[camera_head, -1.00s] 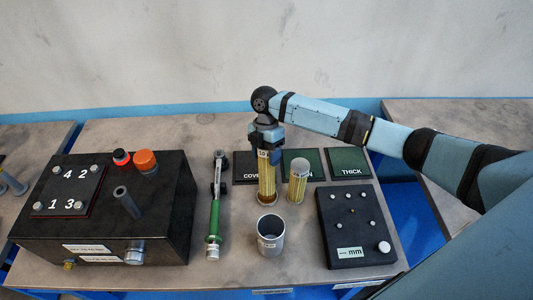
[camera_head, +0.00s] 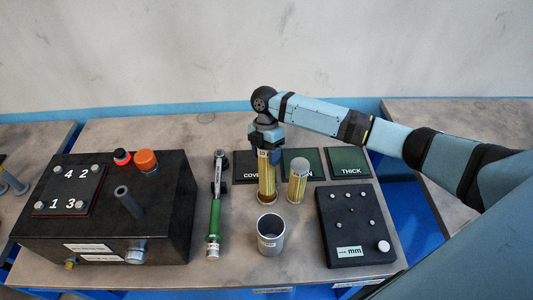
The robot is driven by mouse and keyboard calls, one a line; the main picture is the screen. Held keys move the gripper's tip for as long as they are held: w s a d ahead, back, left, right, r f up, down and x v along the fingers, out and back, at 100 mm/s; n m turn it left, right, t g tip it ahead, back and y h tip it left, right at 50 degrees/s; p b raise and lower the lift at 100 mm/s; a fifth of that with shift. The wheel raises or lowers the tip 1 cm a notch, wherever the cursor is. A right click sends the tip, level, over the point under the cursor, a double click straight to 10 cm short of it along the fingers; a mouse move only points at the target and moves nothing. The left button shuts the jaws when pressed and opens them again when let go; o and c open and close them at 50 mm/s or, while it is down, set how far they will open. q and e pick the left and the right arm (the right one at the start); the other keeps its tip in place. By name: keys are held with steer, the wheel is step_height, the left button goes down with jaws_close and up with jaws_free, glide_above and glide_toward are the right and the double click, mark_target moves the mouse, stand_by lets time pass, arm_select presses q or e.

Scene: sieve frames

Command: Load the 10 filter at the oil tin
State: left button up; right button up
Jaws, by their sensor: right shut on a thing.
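My right gripper (camera_head: 264,150) reaches down from above and is shut on a gold filter labelled 10 (camera_head: 266,183), which stands upright, its lower end at or near the table top. A second gold filter with a pale top (camera_head: 297,182) stands upright just to its right. An open grey metal tin (camera_head: 270,240) stands in front of both filters, with a small label I cannot read. I cannot tell whether it is the oil tin. My left gripper does not show.
A black box (camera_head: 110,230) with numbered plate and caps fills the left. A green-handled wrench (camera_head: 215,215) lies beside it. A black "mm" board (camera_head: 355,222) is at right. Dark mats, one marked THICK (camera_head: 348,162), lie behind. Bare table surrounds the tin.

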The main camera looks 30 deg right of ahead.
steer(key=shift+r+p, duration=0.95)
steer(key=shift+p, duration=0.1)
step_height(320, 180, up, 3)
steer(key=p, duration=0.2)
steer(key=shift+f+p, duration=0.1)
steer(key=shift+p, duration=0.25)
step_height(320, 180, up, 2)
steer(key=shift+r+p, duration=0.15)
steer(key=shift+p, duration=0.95)
